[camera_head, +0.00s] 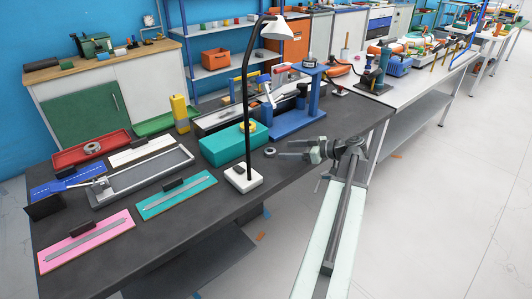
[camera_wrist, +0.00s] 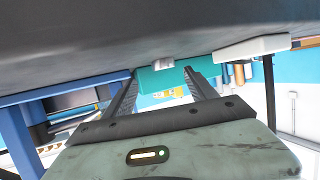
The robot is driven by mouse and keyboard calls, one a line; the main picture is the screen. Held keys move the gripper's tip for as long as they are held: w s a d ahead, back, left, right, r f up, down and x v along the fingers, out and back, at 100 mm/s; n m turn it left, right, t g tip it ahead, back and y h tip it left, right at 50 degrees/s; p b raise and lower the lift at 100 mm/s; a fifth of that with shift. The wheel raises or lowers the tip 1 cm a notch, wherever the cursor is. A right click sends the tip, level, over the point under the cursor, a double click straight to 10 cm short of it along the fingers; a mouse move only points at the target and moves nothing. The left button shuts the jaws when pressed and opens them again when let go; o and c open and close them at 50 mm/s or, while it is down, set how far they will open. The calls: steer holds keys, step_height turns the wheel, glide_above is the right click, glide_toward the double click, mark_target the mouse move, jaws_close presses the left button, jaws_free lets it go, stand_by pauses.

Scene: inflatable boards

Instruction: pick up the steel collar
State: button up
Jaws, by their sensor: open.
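The steel collar (camera_head: 270,152) is a small grey ring lying on the dark bench top, to the right of the lamp base and close to the front edge. In the wrist view, which looks upside down, a small silvery piece that appears to be the collar (camera_wrist: 162,64) shows between the fingertips and beyond them. My gripper (camera_head: 283,150) is open and empty, just right of the collar. Its two fingers (camera_wrist: 161,75) point toward the collar and do not visibly touch it. The collar's hole is hard to make out in the wrist view.
A white-based desk lamp (camera_head: 243,177) and a teal box (camera_head: 228,145) stand left of the collar. A blue frame press (camera_head: 297,118) stands behind it. A red tray (camera_head: 68,157) holds another ring-like part at far left. Bare bench top surrounds the collar.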

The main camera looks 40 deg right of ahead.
mark_target(267, 151)
steer(key=shift+a+x, duration=0.2)
steer(key=shift+x, duration=0.85)
steer(key=x, duration=0.2)
steer(key=b+x, duration=0.1)
steer(key=x, duration=0.1)
steer(key=shift+w+a+b, duration=0.2)
steer(key=shift+a+b, duration=0.1)
steer(key=shift+r, duration=0.1)
jaws_close()
step_height(267, 151, up, 10)
steer(key=p, duration=1)
